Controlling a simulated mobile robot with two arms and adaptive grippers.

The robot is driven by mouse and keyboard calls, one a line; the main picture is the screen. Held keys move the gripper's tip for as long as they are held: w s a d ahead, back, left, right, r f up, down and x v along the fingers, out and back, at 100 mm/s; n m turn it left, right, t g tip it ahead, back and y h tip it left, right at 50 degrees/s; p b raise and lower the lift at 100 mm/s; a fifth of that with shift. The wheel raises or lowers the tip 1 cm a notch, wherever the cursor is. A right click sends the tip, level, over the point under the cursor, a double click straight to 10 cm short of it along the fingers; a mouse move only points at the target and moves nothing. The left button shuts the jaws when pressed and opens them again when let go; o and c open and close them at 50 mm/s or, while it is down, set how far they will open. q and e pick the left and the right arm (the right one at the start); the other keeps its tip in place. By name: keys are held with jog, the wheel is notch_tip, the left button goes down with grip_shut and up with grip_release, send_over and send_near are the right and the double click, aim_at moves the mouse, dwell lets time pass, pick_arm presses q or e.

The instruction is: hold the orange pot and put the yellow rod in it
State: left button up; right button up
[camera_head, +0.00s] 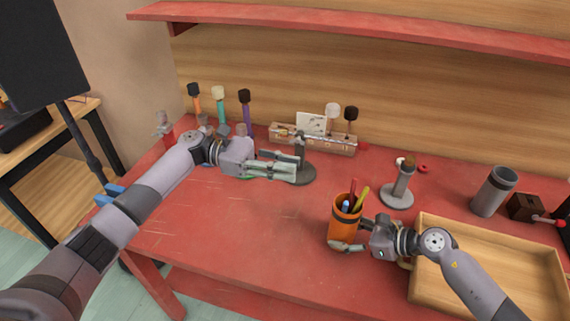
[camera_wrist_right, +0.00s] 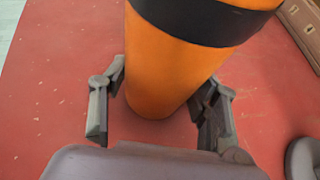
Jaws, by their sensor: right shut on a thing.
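The orange pot (camera_head: 344,228) with dark bands stands upright near the front of the red table. My right gripper (camera_head: 348,246) is shut on its lower part. The wrist view shows the pot (camera_wrist_right: 165,65) between the two fingers (camera_wrist_right: 158,105). The yellow rod (camera_head: 361,197) leans in the pot, its upper end above the rim, beside a red rod (camera_head: 352,190) and a blue one (camera_head: 345,206). Their lower ends are hidden.
A wooden tray (camera_head: 480,228) lies at the right, under my right arm. The table's front left is clear.

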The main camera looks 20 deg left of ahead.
jog(key=o, duration=0.9)
jog(key=shift+o, duration=0.2)
